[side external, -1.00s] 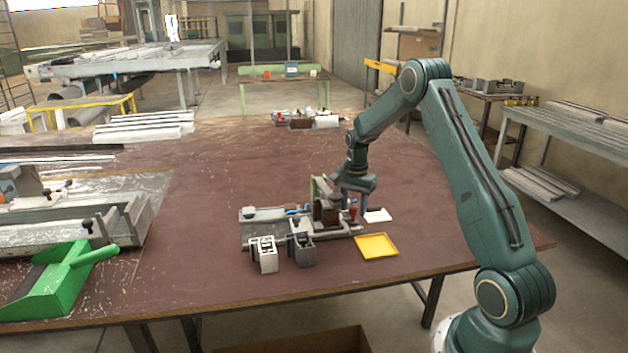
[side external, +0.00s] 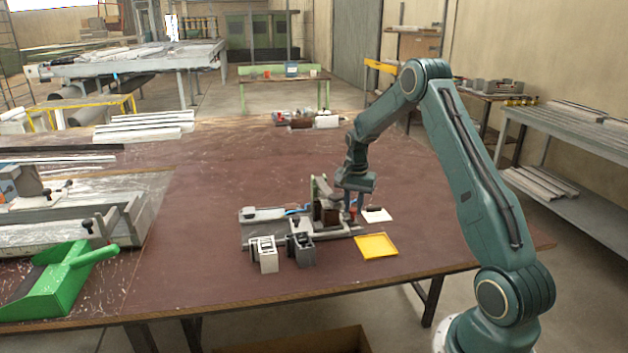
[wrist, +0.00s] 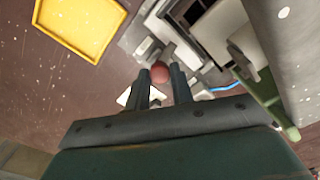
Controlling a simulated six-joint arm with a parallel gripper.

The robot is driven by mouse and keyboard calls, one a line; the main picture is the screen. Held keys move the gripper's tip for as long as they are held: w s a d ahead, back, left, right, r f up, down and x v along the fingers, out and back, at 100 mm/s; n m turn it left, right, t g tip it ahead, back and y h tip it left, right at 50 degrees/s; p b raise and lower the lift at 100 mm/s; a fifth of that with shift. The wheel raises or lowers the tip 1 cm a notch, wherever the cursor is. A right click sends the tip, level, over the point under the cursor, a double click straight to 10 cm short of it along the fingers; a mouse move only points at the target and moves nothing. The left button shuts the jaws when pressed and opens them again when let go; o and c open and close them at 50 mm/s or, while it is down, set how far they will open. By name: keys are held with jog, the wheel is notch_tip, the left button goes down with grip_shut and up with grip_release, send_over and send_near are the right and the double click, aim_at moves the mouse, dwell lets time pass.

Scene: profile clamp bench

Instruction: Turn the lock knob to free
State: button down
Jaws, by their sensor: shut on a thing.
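The lock knob is a small red knob (wrist: 159,74) at the clamp fixture, seen between my fingertips in the wrist view. My gripper (wrist: 161,80) is shut on it, with one finger on each side. In the side external view my gripper (side external: 352,208) points down at the right end of the clamp fixture (side external: 285,228), and its fingers largely hide the knob. I cannot read the knob's lock position in these frames.
A yellow tray (side external: 377,246) lies right of the fixture, near a white card (side external: 376,215). Grey blocks (side external: 265,254) stand in front of the fixture. A green dustpan (side external: 60,278) lies at the left. The brown tabletop around the fixture is largely clear.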

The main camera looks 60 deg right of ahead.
aim_at(353, 209)
jog(key=n, duration=1.2)
jog(key=shift+n, duration=2)
jog(key=c, duration=1.2)
grip_release()
jog(key=shift+r, duration=0.1)
notch_tip(353, 209, up, 14)
